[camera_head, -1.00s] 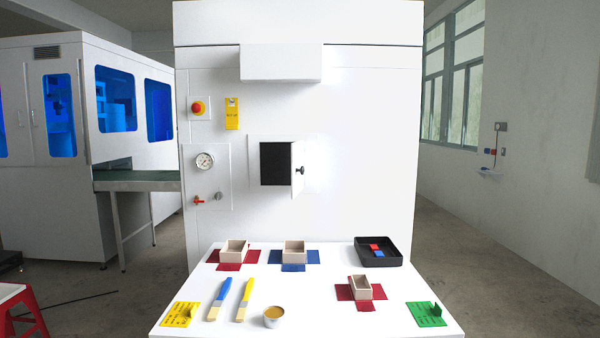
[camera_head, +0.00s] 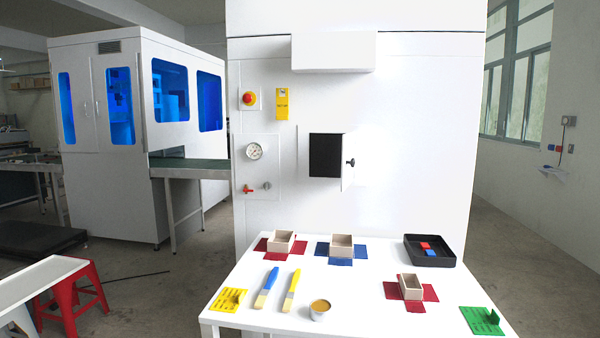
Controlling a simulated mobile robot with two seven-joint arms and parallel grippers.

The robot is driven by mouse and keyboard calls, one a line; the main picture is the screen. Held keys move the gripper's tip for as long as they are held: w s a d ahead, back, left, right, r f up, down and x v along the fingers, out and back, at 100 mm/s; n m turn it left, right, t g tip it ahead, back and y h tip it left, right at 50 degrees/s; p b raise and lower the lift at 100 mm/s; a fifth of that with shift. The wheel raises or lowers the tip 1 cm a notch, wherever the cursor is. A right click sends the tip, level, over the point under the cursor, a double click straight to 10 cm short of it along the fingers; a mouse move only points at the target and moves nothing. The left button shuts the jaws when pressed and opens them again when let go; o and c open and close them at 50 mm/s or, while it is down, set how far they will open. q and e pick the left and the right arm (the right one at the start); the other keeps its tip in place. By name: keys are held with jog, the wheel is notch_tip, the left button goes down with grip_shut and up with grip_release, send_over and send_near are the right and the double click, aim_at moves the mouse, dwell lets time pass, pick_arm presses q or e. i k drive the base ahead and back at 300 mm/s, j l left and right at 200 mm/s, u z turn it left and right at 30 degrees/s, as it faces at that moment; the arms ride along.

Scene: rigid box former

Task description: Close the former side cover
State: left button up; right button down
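The former (camera_head: 400,150) is a tall white machine behind the white table. Its small side cover (camera_head: 348,166) is a white door with a black knob (camera_head: 351,162), hinged at the right of a dark square opening (camera_head: 324,155). The cover stands open, swung out toward me, and the opening is uncovered. Neither of my grippers is in view, and nothing touches the cover.
The white table (camera_head: 370,306) before the former holds small boxes on red and blue sheets, brushes, a cup (camera_head: 320,309), a black tray (camera_head: 430,262) and yellow and green cards. A red stool (camera_head: 70,295) stands at left. Floor left of the table is partly clear.

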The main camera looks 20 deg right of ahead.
aim_at(348, 162)
jog(key=l+u, duration=0.6)
jog(key=l, duration=0.2)
jog(key=k+l+u, duration=0.2)
jog(key=l, duration=0.65)
jog(key=i, duration=0.1)
